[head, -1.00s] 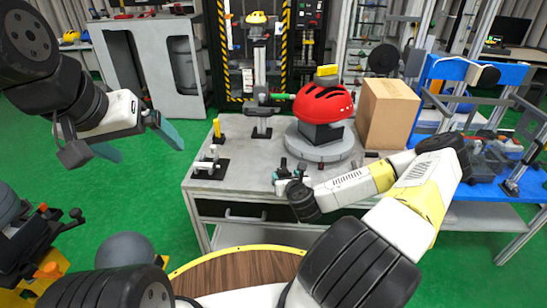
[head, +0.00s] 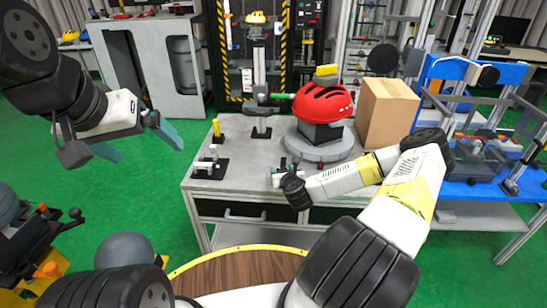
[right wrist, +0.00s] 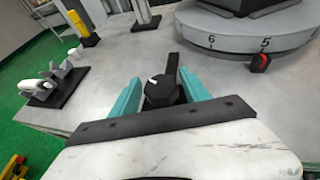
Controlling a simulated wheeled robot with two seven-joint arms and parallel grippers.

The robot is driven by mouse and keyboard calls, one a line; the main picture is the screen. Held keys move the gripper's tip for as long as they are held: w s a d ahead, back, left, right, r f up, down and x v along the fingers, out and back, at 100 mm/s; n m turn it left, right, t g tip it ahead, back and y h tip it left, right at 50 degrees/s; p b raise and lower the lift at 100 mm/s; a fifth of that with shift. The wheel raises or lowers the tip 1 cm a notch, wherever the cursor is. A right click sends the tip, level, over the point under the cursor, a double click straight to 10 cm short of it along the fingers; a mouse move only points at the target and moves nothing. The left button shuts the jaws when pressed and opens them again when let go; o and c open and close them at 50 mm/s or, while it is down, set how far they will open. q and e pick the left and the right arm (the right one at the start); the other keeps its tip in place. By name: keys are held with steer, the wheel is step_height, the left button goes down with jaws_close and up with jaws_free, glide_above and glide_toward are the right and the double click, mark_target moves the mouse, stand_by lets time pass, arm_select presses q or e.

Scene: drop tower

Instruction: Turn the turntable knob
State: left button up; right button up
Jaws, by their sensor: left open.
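The turntable (head: 320,151) is a grey disc on the workbench, with a red helmet (head: 322,101) on a black block on top. In the right wrist view, the turntable rim (right wrist: 225,42) shows the numbers 6 and 5, with a red-topped pointer (right wrist: 260,63) near the 5. The black knob (right wrist: 160,92) has a white line on its top and stands between the teal fingers of my right gripper (right wrist: 160,88). The fingers look apart on either side of it; contact is unclear. My left gripper (head: 140,138) is open and empty, away from the bench at left.
A cardboard box (head: 387,112) stands right of the turntable. A black fixture with a white part (head: 210,165) and a yellow post (head: 216,128) are on the left of the workbench (head: 240,178). A post with a green-tipped arm (head: 262,115) stands at the back.

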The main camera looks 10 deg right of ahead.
steer(key=c, duration=1)
steer(key=shift+n+y, duration=0.4)
steer(key=shift+y, duration=0.1)
steer(key=shift+d+n+g+y, duration=0.15)
steer(key=shift+n+g+y, duration=0.25)
steer(key=shift+n+y, duration=1.4)
steer(key=shift+n+g+y, duration=2.3)
steer(key=shift+n+y, duration=0.8)
steer(key=shift+n+g+y, duration=0.65)
steer(key=shift+n+g, duration=0.75)
steer(key=shift+g, duration=0.05)
steer(key=shift+n+g+y, duration=0.65)
steer(key=shift+n+g, duration=0.75)
steer(key=shift+g, duration=0.05)
steer(key=shift+n+g, duration=0.4)
steer(key=shift+g, duration=0.1)
steer(key=shift+f+n+g, duration=0.1)
steer(key=shift+n+g, duration=1.2)
steer(key=shift+g, duration=0.2)
steer(key=shift+s+f+n+g, duration=0.1)
steer(key=shift+f+n+g, duration=0.05)
steer(key=shift+n+g, duration=0.5)
